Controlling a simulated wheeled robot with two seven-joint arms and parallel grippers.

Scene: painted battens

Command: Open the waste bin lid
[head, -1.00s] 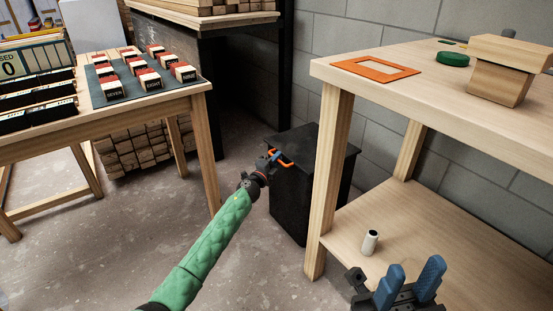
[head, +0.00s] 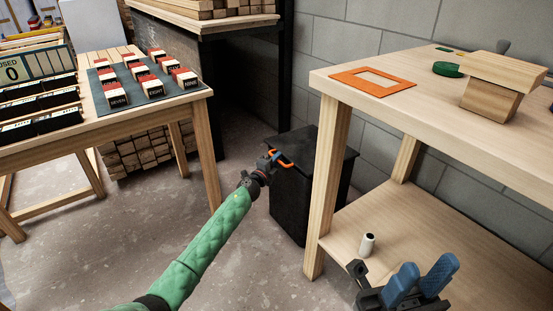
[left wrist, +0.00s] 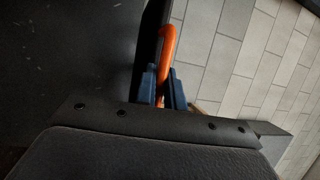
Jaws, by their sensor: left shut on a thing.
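The black waste bin (head: 292,205) stands on the floor between the two wooden tables. Its dark lid (head: 322,150) lies over the top and looks closed. An orange handle (head: 287,161) sticks out at the lid's front left edge. My left gripper (head: 274,158) is at this handle. In the left wrist view the blue fingers (left wrist: 163,88) are shut on the orange handle (left wrist: 168,45), with the dark lid beside it. My right gripper (head: 418,280) is at the lower right, its blue fingers apart and nothing between them.
The right wooden table (head: 440,110) stands close beside the bin, with a white cylinder (head: 367,244) on its lower shelf. The left table (head: 205,92) carries a dark mat with red-and-white blocks. Concrete floor (head: 150,235) is free between the tables.

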